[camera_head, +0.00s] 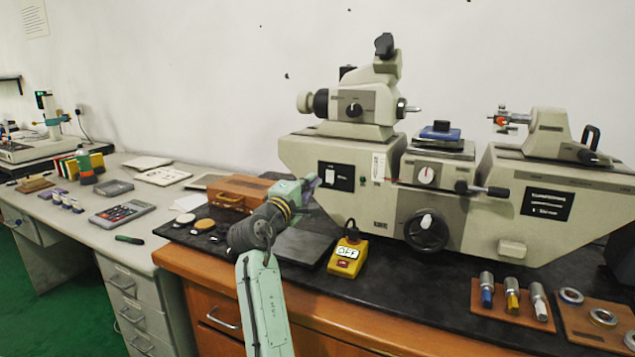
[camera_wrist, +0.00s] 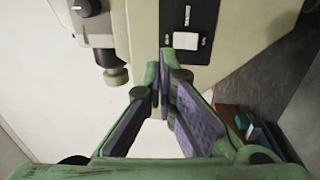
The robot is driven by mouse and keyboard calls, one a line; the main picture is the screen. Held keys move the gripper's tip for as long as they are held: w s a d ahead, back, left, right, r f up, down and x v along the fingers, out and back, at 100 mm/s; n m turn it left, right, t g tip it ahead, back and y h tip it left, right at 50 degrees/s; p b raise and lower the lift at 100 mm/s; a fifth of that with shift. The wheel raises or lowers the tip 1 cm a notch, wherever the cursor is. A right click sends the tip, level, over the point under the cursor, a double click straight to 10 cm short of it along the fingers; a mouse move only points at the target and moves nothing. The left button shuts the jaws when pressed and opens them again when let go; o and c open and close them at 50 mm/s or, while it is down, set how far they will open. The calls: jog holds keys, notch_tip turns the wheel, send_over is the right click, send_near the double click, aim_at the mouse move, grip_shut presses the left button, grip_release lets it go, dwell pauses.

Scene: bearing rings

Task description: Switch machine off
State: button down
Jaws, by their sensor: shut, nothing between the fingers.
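The machine (camera_head: 300,160) is a large beige bench instrument with dials, a handwheel and two heads. A black panel (camera_head: 336,177) with a pale switch sits on its left front. In the wrist view this panel (camera_wrist: 205,22) carries a white rocker switch (camera_wrist: 186,40). My gripper (camera_head: 312,182) is shut and empty just left of the panel. In the wrist view its fingertips (camera_wrist: 160,62) are together, close to the panel's edge beside the rocker. I cannot tell whether they touch it. The rocker's position is unclear.
A yellow box (camera_head: 346,257) labelled OFF stands on the black bench top (camera_head: 400,290) below the machine. A wooden case (camera_head: 238,192) is behind my arm. Several plug gauges (camera_head: 512,298) and rings (camera_head: 602,318) lie on wooden boards at right. A grey desk (camera_head: 90,225) holds small items at left.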

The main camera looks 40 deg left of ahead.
jog(key=v, duration=0.3)
jog(key=r+b+v, duration=0.1)
jog(key=v, duration=0.1)
jog(key=shift+s, duration=0.2)
dwell(0.3)
